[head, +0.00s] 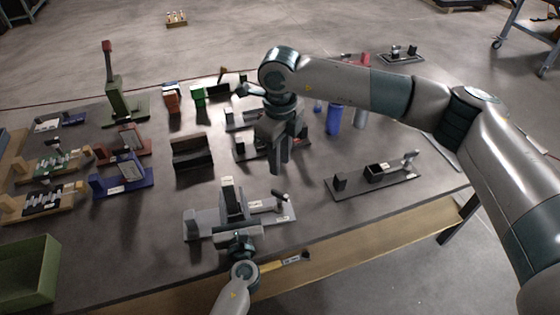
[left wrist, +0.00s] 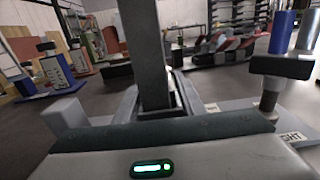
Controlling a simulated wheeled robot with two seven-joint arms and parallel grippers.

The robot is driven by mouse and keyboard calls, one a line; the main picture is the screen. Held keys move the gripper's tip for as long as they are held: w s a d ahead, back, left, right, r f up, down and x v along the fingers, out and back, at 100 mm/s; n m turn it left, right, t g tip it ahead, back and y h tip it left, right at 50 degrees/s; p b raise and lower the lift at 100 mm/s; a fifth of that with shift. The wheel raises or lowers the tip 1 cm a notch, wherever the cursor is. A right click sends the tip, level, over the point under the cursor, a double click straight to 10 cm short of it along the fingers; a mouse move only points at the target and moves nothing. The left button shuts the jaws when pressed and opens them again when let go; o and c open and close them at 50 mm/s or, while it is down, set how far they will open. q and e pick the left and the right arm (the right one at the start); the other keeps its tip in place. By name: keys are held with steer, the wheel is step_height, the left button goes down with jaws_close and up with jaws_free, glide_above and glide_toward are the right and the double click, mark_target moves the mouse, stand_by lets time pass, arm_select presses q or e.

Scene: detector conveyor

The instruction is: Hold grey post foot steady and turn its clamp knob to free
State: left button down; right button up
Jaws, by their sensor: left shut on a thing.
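The grey post (head: 231,203) stands upright on a light grey base plate (head: 205,222) near the table's front edge. It also rises in the middle of the left wrist view (left wrist: 148,55). My left gripper (head: 237,228) is shut on the post's foot from the front; its fingertips are largely hidden. The clamp knob, a dark bar handle (head: 280,197), is at the plate's right end; in the left wrist view the knob (left wrist: 283,66) sits on a metal stem, right of the post. My right gripper (head: 279,160) points down above and behind the plate, apart from the knob. Its finger gap is unclear.
A dark plate with a small box and a lever (head: 345,192) lies to the right. A blue fixture (head: 122,185) and a black holder (head: 192,158) stand left and behind. A green crate (head: 30,275) is at the front left. Bare tabletop surrounds the grey plate.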

mark_target(280, 193)
steer(key=shift+f, duration=0.1)
stand_by(0.5)
step_height(280, 193, down, 12)
steer(key=shift+r, duration=0.1)
stand_by(0.6)
jaws_close()
